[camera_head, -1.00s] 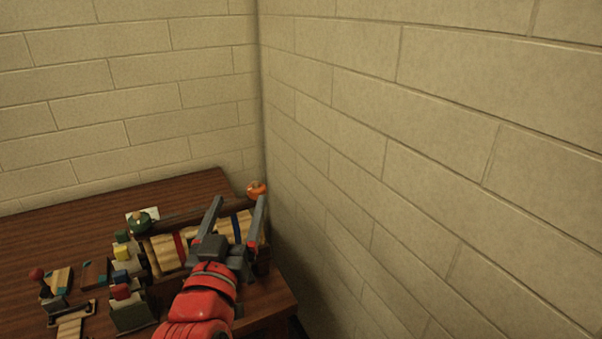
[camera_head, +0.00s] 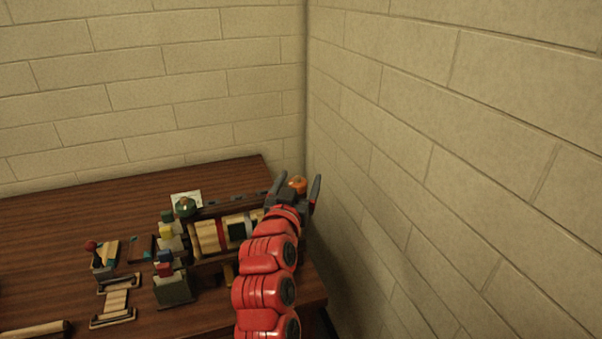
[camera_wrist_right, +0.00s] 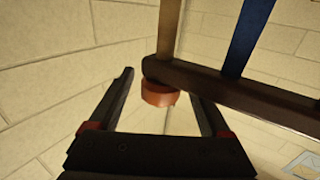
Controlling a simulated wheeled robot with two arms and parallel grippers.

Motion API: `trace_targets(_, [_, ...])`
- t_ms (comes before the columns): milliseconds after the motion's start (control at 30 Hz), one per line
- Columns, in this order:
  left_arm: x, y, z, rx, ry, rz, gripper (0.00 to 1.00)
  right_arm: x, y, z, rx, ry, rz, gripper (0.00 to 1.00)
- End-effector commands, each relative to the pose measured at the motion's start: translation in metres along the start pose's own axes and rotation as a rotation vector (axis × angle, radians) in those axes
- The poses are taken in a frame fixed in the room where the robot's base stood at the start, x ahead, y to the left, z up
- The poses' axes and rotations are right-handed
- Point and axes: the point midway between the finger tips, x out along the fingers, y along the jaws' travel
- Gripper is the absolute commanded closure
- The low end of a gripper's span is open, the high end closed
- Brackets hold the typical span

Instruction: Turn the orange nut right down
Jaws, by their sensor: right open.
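The orange nut (camera_head: 298,184) shows at the far right corner of the table, by the wall. In the right wrist view the orange nut (camera_wrist_right: 159,95) sits at the end of a dark bar (camera_wrist_right: 230,88), between the tips of my open jaws. My right gripper (camera_head: 297,186) is open, one finger on either side of the nut. In the right wrist view my right gripper (camera_wrist_right: 160,88) has a visible gap to the nut; I cannot tell whether it touches. My right arm hides part of the rack below. My left gripper is not in view.
A wooden rack with coloured slats (camera_head: 208,237) stands left of my right arm. The brick wall (camera_head: 420,150) is close on the right. The table (camera_head: 80,225) is clear at back left.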

Motion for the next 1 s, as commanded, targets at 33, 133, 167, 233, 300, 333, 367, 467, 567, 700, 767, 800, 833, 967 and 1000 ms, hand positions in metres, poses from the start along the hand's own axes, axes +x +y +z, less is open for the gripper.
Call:
trace_targets(33, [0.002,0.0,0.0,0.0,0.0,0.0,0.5,0.007,0.001,-0.001,-0.002,-0.002,0.003,0.18])
trace_targets(133, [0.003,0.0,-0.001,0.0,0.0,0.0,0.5,0.016,0.0,0.001,-0.002,-0.002,0.0,0.18])
trace_targets(167, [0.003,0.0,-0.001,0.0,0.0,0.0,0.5,0.018,0.0,0.001,-0.002,-0.002,-0.001,0.18])
trace_targets(233, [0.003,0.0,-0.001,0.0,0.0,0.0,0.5,0.02,-0.001,0.001,-0.002,-0.001,-0.002,0.18])
trace_targets(300, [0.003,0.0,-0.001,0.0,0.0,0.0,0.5,0.021,-0.001,0.001,-0.001,-0.001,-0.003,0.18])
trace_targets(333, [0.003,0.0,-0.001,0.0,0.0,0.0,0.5,0.021,-0.001,0.001,-0.001,-0.001,-0.003,0.18])
trace_targets(367, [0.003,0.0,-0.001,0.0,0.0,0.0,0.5,0.021,-0.001,0.001,-0.001,0.0,-0.003,0.18])
trace_targets(467, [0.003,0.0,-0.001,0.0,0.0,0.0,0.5,0.021,-0.001,0.001,-0.001,0.0,-0.002,0.18])
trace_targets(567, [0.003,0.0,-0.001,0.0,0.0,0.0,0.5,0.02,-0.001,0.001,-0.001,-0.001,-0.002,0.31])
trace_targets(700, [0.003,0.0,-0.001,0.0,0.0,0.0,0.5,0.02,-0.001,0.001,-0.001,-0.001,-0.002,0.56])
trace_targets(767, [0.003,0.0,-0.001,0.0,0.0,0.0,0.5,0.02,-0.001,0.001,-0.001,-0.001,-0.002,0.67])
trace_targets(800, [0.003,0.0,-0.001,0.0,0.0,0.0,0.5,0.02,-0.001,0.001,-0.001,0.0,-0.002,0.74])
trace_targets(833, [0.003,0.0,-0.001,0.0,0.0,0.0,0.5,0.02,-0.001,0.001,-0.001,0.0,-0.002,0.8])
trace_targets(967, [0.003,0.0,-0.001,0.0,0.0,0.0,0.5,0.02,-0.001,0.001,-0.001,-0.001,-0.002,1.0])
trace_targets(1000, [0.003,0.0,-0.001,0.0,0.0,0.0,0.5,0.02,-0.001,0.001,-0.001,0.0,-0.002,1.0])
